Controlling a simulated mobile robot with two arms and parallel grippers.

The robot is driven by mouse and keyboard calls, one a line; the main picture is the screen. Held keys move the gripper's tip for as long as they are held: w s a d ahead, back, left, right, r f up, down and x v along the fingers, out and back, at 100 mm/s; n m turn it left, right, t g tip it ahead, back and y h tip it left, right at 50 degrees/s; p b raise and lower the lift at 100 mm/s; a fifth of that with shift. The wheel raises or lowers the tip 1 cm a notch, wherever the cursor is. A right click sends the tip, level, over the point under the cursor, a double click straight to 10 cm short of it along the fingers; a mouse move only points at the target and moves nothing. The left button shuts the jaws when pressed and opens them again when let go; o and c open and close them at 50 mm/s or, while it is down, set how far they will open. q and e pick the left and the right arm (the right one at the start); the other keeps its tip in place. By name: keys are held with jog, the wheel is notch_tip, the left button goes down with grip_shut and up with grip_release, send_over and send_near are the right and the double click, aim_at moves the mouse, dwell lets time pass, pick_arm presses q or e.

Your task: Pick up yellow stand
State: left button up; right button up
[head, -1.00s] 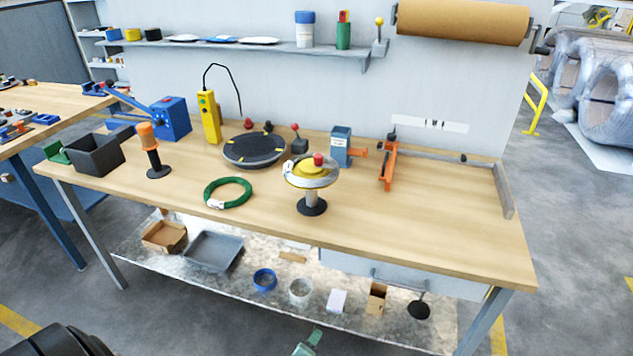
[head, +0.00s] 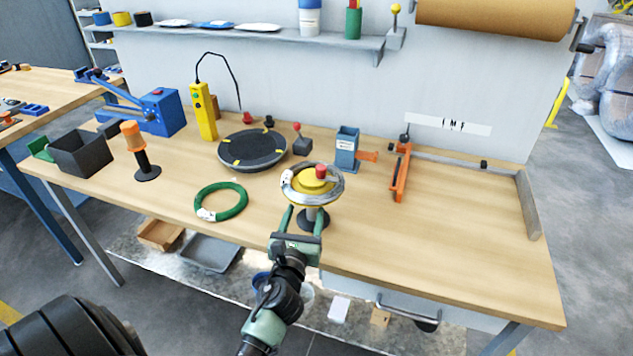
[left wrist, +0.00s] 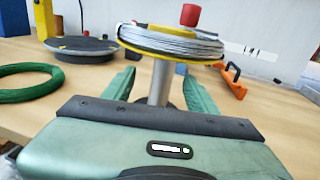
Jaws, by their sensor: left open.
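The yellow stand (head: 314,180) is on the workbench near its front edge. It has a yellow top with a red knob, a ring of grey wire around the top, a grey post and a dark round base. My left gripper (head: 300,212) is open in front of it, its fingers pointing at the post below the top. In the left wrist view, the post (left wrist: 160,82) stands between the two green fingers (left wrist: 160,88), under the wire-wrapped top. The lower post and base are partly hidden by the gripper. My right gripper is not in view.
A green coil (head: 221,201) lies left of the stand. A black turntable (head: 252,150) is behind it, with a blue-grey holder (head: 347,150) and an orange tool (head: 400,172) to the right. An orange-topped post (head: 140,150) stands farther left. The bench's right side is clear.

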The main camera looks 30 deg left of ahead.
aim_at(313, 193)
pick_arm(q)
jog(key=shift+w+a+r, duration=0.2)
jog(key=shift+w+r, duration=0.1)
jog(key=shift+w, duration=0.1)
jog(key=shift+w+a+r, duration=0.1)
jog(key=shift+w+a, duration=0.05)
jog(key=shift+w, duration=0.25)
jog(key=shift+d+p+x, duration=0.2)
jog(key=shift+p+x, duration=0.1)
jog(key=shift+x, duration=0.9)
jog(key=x, duration=0.2)
jog(key=shift+w, duration=0.5)
jog(key=shift+w+a, duration=0.1)
jog(key=shift+w, duration=0.35)
grip_shut()
jog(key=shift+r, duration=0.1)
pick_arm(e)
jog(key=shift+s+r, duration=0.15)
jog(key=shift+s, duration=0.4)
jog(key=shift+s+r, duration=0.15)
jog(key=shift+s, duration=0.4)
